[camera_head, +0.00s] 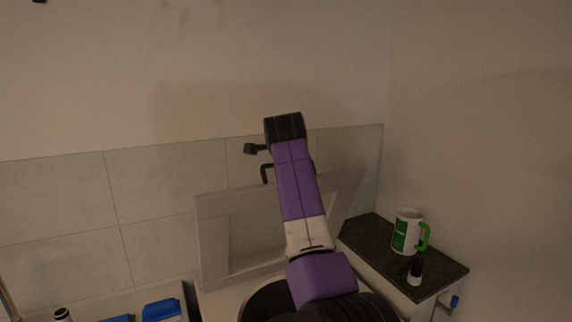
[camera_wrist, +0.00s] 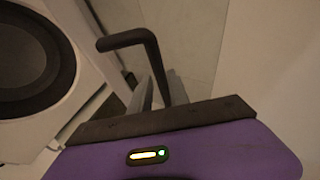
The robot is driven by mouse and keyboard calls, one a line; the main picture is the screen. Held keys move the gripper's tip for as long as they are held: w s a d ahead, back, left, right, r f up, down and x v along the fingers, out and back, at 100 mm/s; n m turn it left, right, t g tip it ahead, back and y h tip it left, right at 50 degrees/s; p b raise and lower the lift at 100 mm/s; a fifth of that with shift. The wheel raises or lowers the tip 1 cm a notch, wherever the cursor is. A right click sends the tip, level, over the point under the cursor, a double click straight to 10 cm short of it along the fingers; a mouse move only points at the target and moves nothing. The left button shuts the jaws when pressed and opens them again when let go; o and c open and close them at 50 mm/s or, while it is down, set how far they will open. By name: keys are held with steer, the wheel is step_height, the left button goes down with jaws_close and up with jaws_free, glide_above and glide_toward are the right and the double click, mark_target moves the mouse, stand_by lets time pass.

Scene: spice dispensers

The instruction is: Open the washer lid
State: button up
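The washer's light top shows at the bottom of the head view, around a dark round opening (camera_head: 257,296) partly covered by my arm. A pale framed panel, apparently the washer lid (camera_head: 214,245), stands raised behind the opening, near the tiled wall. The wrist view shows the white washer (camera_wrist: 84,62) and its dark round opening (camera_wrist: 38,58) at the left. My gripper (camera_wrist: 158,88) is at the centre of the wrist view, right of the opening. Two grey finger parts and a dark bent bar show there. Their tips, and whether they touch anything, are unclear.
A dark counter (camera_head: 372,240) at the right holds a white and green mug (camera_head: 406,232) and a small dark-topped bottle (camera_head: 415,271). Blue containers (camera_head: 161,310) stand at the lower left. The tiled wall (camera_head: 165,195) is close behind the panel.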

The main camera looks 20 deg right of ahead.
steer(key=shift+r, duration=0.1)
steer(key=b+v, duration=0.2)
steer(key=v, duration=0.6)
steer(key=shift+b, duration=0.4)
steer(key=shift+w, duration=0.1)
